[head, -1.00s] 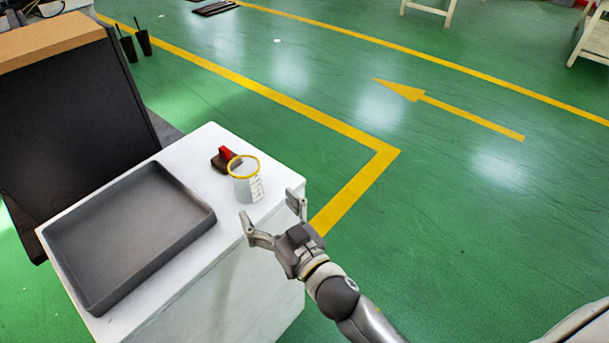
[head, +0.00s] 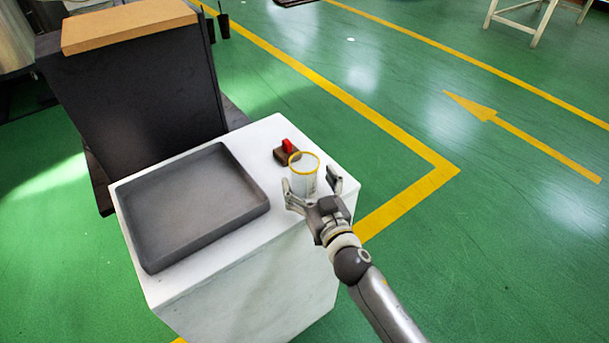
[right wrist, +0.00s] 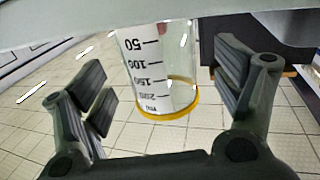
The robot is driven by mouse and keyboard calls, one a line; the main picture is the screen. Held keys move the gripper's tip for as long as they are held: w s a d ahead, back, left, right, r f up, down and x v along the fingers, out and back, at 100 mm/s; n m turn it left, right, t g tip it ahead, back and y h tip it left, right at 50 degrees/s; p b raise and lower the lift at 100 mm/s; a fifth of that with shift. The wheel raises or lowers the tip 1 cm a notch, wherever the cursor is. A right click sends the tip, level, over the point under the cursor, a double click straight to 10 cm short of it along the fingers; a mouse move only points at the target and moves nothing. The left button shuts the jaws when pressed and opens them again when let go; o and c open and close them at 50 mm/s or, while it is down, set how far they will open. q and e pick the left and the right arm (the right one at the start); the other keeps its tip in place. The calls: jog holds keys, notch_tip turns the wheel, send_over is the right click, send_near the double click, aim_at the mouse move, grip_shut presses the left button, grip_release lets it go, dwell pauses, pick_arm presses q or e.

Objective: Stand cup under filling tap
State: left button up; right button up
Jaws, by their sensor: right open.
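The clear cup (head: 303,176) with a yellow rim stands upright on the white cabinet top (head: 283,222). In the right wrist view the cup (right wrist: 150,62) appears upside down, with black volume marks and its yellow rim low in the picture. My right gripper (head: 311,186) is open, its fingers on either side of the cup. The right wrist view shows gaps between the fingers and the cup. A brown block with a red part (head: 287,152) lies just behind the cup. I cannot make out a filling tap. My left gripper is out of view.
A dark grey shallow tray (head: 192,205) takes up the left of the cabinet top. A black panel with a brown top (head: 140,95) stands behind it. Green floor with yellow lines (head: 400,205) is clear to the right.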

jog(key=shift+x, duration=1.15)
jog(key=shift+c, duration=0.3)
jog(key=c, duration=1)
